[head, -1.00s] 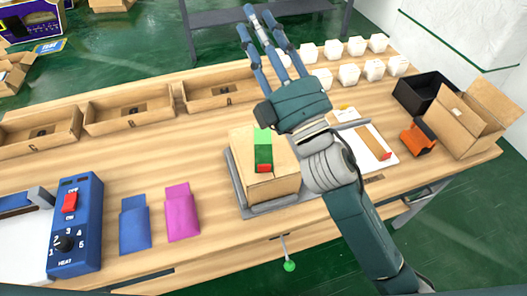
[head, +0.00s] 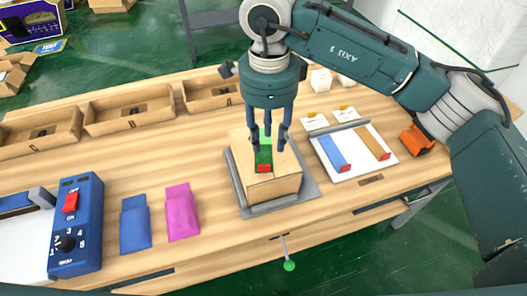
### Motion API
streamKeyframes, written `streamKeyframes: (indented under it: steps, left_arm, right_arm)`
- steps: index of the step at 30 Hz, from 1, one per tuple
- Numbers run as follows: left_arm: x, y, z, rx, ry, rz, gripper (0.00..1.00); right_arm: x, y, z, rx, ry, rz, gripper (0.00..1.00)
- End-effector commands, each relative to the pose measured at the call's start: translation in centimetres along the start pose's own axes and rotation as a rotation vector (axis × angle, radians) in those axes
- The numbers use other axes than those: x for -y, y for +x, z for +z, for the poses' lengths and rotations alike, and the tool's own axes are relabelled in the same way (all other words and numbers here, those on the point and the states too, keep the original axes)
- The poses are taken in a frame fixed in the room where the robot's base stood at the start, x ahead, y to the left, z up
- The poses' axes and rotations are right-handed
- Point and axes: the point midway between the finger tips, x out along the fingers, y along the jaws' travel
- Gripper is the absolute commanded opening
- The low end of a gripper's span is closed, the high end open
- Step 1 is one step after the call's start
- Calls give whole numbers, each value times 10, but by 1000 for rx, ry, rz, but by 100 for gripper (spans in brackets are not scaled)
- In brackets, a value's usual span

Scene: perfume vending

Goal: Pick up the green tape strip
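The green tape strip (head: 264,157) with a red end lies on top of a cardboard box (head: 272,188), which sits on a grey tray (head: 237,184). My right gripper (head: 268,146) points straight down over the box, its fingers spread around the far part of the strip. It looks open; finger contact with the strip or box cannot be told. The fingers hide part of the strip's far end. My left gripper is not in view.
A white board (head: 355,165) with a blue strip (head: 334,152) and a brown strip (head: 372,142) is right of the box. A blue heat control unit (head: 76,225), blue pouch (head: 135,225) and magenta pouch (head: 182,212) are left. Wooden trays (head: 130,125) line the back.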

Motion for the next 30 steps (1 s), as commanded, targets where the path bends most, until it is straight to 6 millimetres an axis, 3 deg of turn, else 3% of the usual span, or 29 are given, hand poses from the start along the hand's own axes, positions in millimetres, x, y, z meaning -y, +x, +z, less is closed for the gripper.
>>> streamKeyframes:
  steps: [6, 14, 21, 30]
  left_arm:
    - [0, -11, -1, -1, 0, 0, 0]
    - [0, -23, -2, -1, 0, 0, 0]
    - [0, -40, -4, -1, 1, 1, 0]
    - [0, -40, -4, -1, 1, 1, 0]
  right_arm:
    - [-2, 34, 1, 2, -2, 7, 33]
    - [-6, 54, 5, 4, -4, 8, 33]
    - [-9, 89, 9, 6, -2, 7, 33]
    - [-8, 98, 9, 6, -4, 4, 33]
